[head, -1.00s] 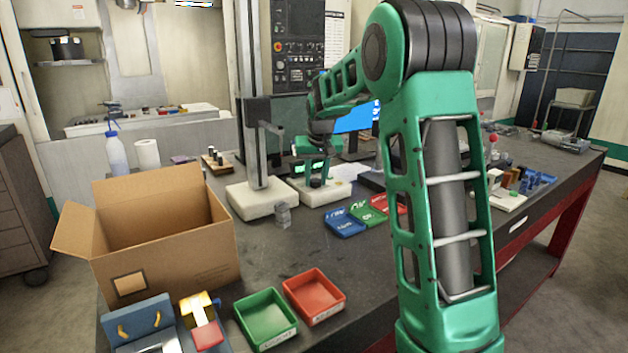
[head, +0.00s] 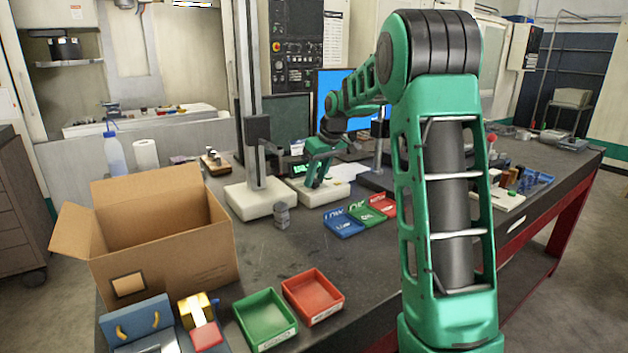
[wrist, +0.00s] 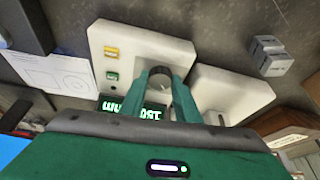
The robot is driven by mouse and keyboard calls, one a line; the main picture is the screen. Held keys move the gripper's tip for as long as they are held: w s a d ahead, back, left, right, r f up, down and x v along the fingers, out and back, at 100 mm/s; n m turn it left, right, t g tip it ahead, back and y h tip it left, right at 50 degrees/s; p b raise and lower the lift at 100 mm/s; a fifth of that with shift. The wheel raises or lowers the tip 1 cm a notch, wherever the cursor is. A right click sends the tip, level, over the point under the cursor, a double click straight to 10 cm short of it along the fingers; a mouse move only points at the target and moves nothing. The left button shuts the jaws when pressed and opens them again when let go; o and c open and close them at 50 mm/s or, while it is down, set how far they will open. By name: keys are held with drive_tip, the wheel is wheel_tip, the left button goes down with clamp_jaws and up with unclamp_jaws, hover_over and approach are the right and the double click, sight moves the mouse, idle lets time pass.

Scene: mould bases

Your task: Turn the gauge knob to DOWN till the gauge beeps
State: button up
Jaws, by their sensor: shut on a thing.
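The gauge's white base block (head: 328,194) stands on the bench beside a tall column stand. In the wrist view the white base (wrist: 120,37) carries a yellow button (wrist: 111,53), a green button (wrist: 112,76) and a dark display (wrist: 140,110) with green characters, partly hidden by a finger and not clearly readable. The dark round gauge knob (wrist: 161,71) sits between my fingertips. My gripper (wrist: 160,78) is shut on it, with a finger on each side. In the head view my gripper (head: 315,184) is tilted over the base. The DOWN mark cannot be made out.
The column stand's white base (head: 250,203) is close beside the gauge. A grey stepped block (head: 282,216) stands in front. Blue, green and red trays (head: 343,226) lie to the right. A cardboard box (head: 165,245) fills the left. A white sheet (wrist: 55,72) lies beside the gauge.

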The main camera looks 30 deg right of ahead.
idle(0.3)
drive_tip(key=o, duration=1)
drive_tip(key=shift+o, duration=0.2)
drive_tip(key=shift+r, duration=0.1)
drive_tip(key=v, duration=1)
drive_tip(key=shift+r, duration=0.25)
drive_tip(key=shift+s, duration=0.1)
